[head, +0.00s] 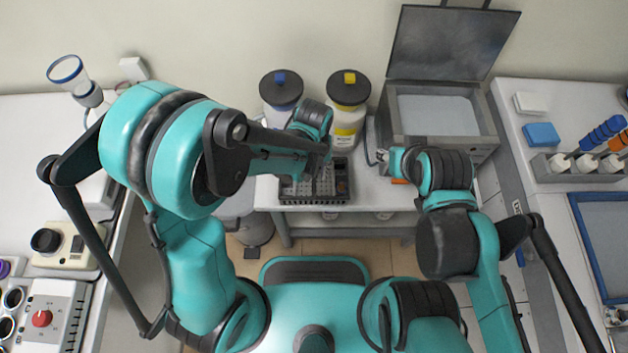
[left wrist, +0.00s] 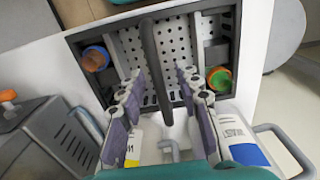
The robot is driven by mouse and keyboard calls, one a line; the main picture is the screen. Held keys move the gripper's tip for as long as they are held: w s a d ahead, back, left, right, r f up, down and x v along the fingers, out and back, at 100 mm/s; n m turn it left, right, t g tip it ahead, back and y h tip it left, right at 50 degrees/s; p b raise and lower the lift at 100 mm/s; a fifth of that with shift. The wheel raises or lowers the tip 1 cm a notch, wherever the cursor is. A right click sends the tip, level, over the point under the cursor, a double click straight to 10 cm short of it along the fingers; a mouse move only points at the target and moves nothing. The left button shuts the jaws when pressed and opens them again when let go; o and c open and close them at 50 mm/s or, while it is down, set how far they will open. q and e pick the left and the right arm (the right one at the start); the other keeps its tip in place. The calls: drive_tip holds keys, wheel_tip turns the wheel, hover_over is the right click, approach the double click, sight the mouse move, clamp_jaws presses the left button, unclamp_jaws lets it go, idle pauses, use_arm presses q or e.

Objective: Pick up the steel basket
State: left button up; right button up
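The steel basket (head: 325,197) is a dark, perforated tray on the small white table in the middle of the head view. In the left wrist view the basket (left wrist: 185,50) fills the upper middle, with a dark bar handle (left wrist: 152,55) rising over it. My left gripper (left wrist: 160,98) is open, with its fingers apart on either side of the handle. In the head view my left wrist partly covers the basket, and the left fingertips are hard to make out. My right gripper (head: 388,160) is beside the metal box, right of the basket; its fingers are too small to read.
Two capped bottles, blue-capped (head: 281,90) and yellow-capped (head: 348,100), stand behind the basket. An open-lidded metal bath (head: 440,145) stands at right. Round coloured caps (left wrist: 95,59) and (left wrist: 219,79) sit at the basket's sides. Side benches hold instruments.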

use_arm(q)
clamp_jaws()
